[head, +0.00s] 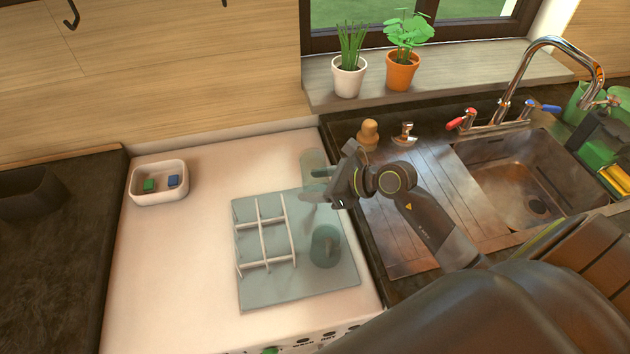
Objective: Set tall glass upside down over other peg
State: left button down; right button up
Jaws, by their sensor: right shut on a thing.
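A translucent greenish tall glass (314,163) is in my right gripper (318,187), above the back right of the drying rack. My right gripper is shut on it, and its fingers hide part of the glass. Which end of the glass is its mouth I cannot tell. The drying rack has a blue-grey base (300,292) with white bars (264,237) on its left half. A shorter teal glass (325,248) stands on the right half of the base. I cannot make out a free peg; the gripper and glass cover the back right corner. My left gripper is not in view.
A white dish (158,198) with a green and a blue block stands at the back left of the white worktop (180,270). The sink (520,185) with its tap (545,75) is at the right. Two potted plants stand on the sill.

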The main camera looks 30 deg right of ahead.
jog(key=shift+f+b, duration=2)
jog(key=shift+f, duration=0.7)
jog(key=o, duration=1.3)
jog(key=shift+c, duration=0.2)
jog(key=shift+s+d+r+p, duration=0.15)
jog(key=shift+s+r+p, duration=0.05)
jog(key=shift+r+p, duration=0.15)
jog(key=shift+s+d+r+p, duration=0.15)
jog(key=shift+r+p, duration=0.1)
jog(key=shift+r, duration=0.1)
jog(key=shift+s+d+r+p, duration=0.6)
jog(key=shift+s+r+p, duration=0.2)
jog(key=shift+r, duration=0.15)
jog(key=shift+s+d+r+p, duration=0.65)
jog(key=shift+r+p, duration=0.1)
jog(key=shift+r, duration=0.15)
jog(key=shift+a, duration=0.1)
